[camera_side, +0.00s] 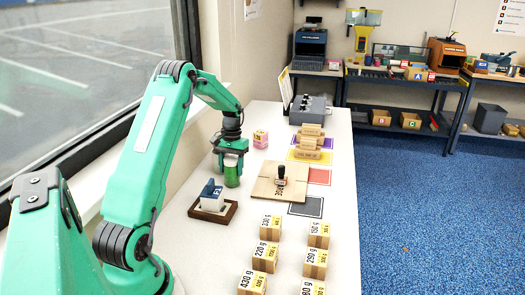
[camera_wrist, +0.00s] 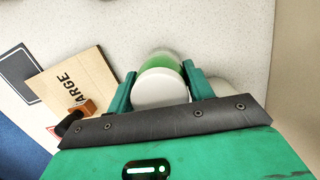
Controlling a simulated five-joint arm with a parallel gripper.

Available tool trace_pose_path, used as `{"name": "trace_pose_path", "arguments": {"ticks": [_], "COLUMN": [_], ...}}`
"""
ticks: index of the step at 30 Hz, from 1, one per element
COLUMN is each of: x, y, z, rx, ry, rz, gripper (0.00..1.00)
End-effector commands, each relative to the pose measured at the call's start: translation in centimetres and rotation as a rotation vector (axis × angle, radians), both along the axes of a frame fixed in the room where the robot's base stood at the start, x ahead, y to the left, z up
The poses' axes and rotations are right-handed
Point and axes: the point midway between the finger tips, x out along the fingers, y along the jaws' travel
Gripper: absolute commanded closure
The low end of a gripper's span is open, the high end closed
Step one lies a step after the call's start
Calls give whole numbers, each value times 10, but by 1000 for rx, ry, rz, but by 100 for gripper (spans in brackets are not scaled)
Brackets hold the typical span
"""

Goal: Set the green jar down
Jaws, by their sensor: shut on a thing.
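The green jar (camera_side: 232,177) is between the jaws of my gripper (camera_side: 233,163) in the side view, upright, over the white table. My gripper is shut on it. In the wrist view the jar's pale round lid (camera_wrist: 160,88) faces the camera, with a green band of its body behind it. The two green fingers of my gripper (camera_wrist: 158,78) press on either side of it. I cannot tell whether the jar's base touches the table.
A wooden board (camera_side: 265,190) bearing a dark-handled stamp (camera_side: 282,173) lies right of the jar. A brown tray (camera_side: 227,212) with a blue-and-white item is in front. Several labelled cartons (camera_side: 265,257) fill the near table. Bare table surrounds the jar.

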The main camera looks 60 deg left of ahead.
Motion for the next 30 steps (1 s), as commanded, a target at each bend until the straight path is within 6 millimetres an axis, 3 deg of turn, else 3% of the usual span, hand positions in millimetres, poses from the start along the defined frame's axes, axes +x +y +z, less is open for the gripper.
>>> {"name": "trace_pose_path", "arguments": {"ticks": [1,4,19,30], "x": [0,0,0,6], "y": [0,0,0,6], "z": [-1,-1,6,53], "rx": [-1,0,0,2], "ry": [1,0,0,-2], "rz": [0,0,0,0], "gripper": [46,27,26,26]}}
